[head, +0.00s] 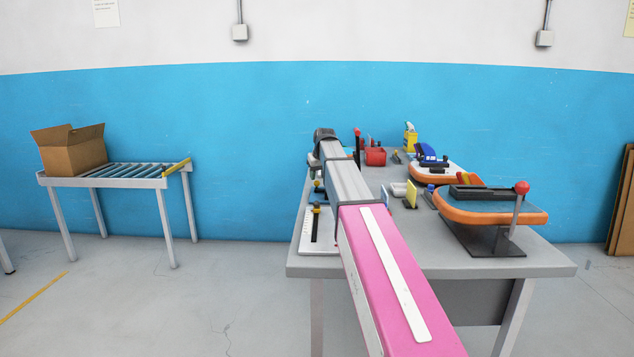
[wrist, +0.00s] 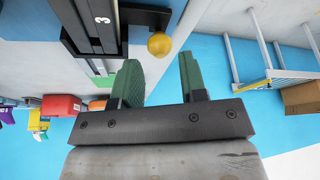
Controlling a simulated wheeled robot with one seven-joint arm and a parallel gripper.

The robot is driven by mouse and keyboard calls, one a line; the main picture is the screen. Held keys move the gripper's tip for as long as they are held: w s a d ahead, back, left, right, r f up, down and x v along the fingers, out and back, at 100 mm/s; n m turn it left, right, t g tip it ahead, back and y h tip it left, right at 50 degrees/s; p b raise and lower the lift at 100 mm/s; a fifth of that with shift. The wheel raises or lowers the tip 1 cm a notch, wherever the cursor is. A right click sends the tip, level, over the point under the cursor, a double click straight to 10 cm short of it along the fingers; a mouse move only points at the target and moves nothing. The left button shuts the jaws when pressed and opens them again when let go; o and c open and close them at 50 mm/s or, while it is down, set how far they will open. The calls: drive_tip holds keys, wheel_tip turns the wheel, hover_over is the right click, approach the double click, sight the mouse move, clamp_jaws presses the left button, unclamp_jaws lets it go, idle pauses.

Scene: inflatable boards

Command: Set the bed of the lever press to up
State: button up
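My gripper (wrist: 160,68) is open in the wrist view, with two green finger pads apart and nothing between them. A yellow ball knob (wrist: 159,44) on a black bracket shows just beyond the fingertips, beside a dark rail (wrist: 92,25) marked 3; I see no clear contact. In the head view a white plate (head: 309,238) with a black slot and a small yellow knob lies at the table's left edge, beside my arm. I cannot tell which device is the lever press. My arm hides part of the table.
The grey table (head: 540,258) also holds orange-rimmed boards (head: 490,218), a red bin (head: 375,156) and a yellow bottle (head: 410,138). A roller table (head: 130,172) with a cardboard box (head: 72,150) stands at left. The floor between the tables is clear.

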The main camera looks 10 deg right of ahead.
drive_tip(key=shift+x, duration=1.75)
clamp_jaws()
drive_tip(key=shift+r, duration=0.65)
unclamp_jaws()
drive_tip(key=shift+r, duration=0.15)
drive_tip(key=v, duration=1)
drive_tip(key=shift+s+r, duration=0.2)
drive_tip(key=shift+r, duration=0.05)
